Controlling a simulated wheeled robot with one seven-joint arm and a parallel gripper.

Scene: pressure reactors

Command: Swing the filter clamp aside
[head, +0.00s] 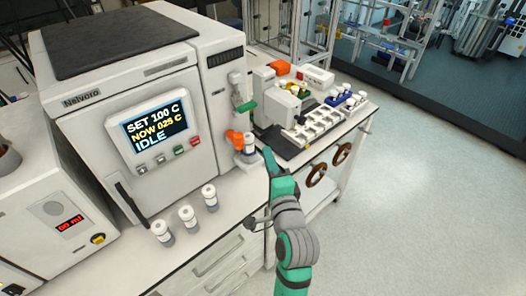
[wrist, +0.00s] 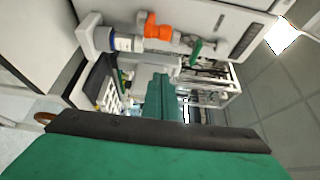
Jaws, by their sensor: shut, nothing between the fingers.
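An orange clamp-like piece (head: 236,136) sits on the small column at the right side of the white oven-like unit, above a white vial with a blue band (head: 248,146). A green lever (head: 246,106) sticks out above it. In the wrist view the orange piece (wrist: 153,27), the vial (wrist: 125,43) and the green lever (wrist: 197,52) lie sideways along the top. My gripper (head: 269,155) is just right of the vial and below the orange piece, apparently apart from them. Its green fingers (wrist: 162,92) are shut and empty.
The unit's screen (head: 156,124) reads IDLE, SET 100 C, NOW 029 C. Several capped vials (head: 188,217) stand on the bench front. A white rack (head: 315,127) and other equipment crowd the bench to the right. Open floor (head: 430,200) lies at the right.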

